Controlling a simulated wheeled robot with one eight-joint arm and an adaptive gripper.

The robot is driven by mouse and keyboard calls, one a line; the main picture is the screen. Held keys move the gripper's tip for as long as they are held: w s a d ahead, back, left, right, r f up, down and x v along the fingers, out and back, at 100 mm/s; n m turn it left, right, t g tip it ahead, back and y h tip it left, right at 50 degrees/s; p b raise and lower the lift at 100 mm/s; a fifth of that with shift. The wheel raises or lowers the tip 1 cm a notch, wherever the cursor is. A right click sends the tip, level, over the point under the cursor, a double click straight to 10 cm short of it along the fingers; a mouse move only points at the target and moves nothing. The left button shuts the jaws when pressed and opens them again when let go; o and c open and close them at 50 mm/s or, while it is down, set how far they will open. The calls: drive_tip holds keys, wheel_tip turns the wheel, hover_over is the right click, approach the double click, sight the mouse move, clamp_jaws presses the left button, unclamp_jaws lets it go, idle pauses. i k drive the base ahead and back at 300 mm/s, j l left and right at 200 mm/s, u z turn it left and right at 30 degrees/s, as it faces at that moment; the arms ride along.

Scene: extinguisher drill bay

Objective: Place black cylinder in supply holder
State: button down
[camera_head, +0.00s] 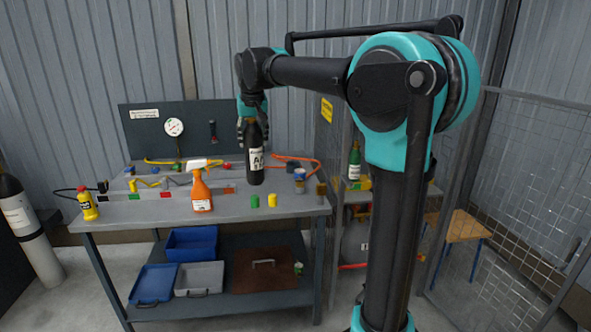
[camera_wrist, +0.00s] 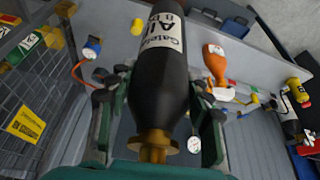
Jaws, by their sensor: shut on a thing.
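The black cylinder (camera_head: 255,168), with a white label, is upright over the grey workbench (camera_head: 230,208). My gripper (camera_head: 252,119) is around its upper part and shut on it. In the wrist view, the black cylinder (camera_wrist: 161,92) lies between the two fingers of my gripper (camera_wrist: 160,110), with its brass valve toward the palm. I cannot tell whether its base touches the bench. I cannot pick out the supply holder with certainty.
An orange spray bottle (camera_head: 202,193) stands left of the cylinder. Small green (camera_head: 255,201) and yellow (camera_head: 272,200) pieces stand in front. A blue-topped fitting (camera_head: 299,180) is to the right. A pegboard with a gauge (camera_head: 174,127) is behind; a mesh fence (camera_head: 500,190) is at right.

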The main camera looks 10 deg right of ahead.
sight(293, 171)
drive_tip(key=i+l, duration=0.35)
drive_tip(key=i, duration=0.15)
drive_tip(key=i+l, duration=0.3)
drive_tip(key=i, duration=0.25)
drive_tip(key=i+l, duration=0.35)
drive_tip(key=i, duration=0.15)
